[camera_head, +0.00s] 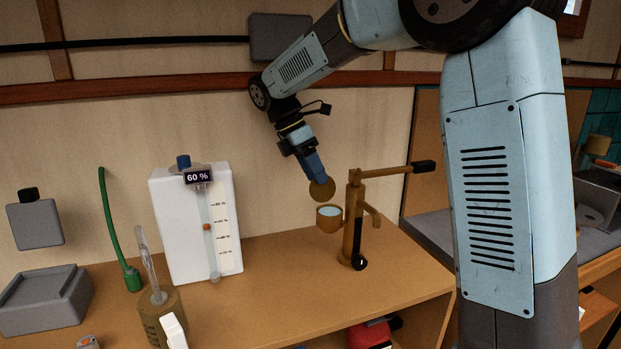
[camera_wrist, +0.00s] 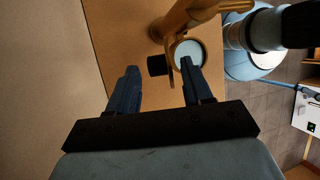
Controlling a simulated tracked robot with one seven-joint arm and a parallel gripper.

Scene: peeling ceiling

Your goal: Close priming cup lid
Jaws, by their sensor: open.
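The priming cup (camera_head: 329,222) is a small brass cup holding pale blue liquid, on the side of a brass hand pump (camera_head: 353,220). Its round brass lid (camera_head: 322,189) stands raised above the cup, so the cup is open. In the wrist view the lid (camera_wrist: 171,62) appears as a narrow brown strip, with the cup's pale inside (camera_wrist: 188,50) beyond it. My gripper (camera_head: 317,179) is just above and behind the lid, pointing down. In the wrist view its blue fingers (camera_wrist: 157,72) are apart, with nothing clearly held. Contact with the lid cannot be told.
The pump's handle (camera_head: 395,171) extends right with a black grip. A white tank (camera_head: 180,230) reading 60 % stands left on the wooden bench (camera_head: 290,275). A green-stemmed item (camera_head: 132,278), a brown container (camera_head: 165,315) and a grey box (camera_head: 45,300) are further left.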

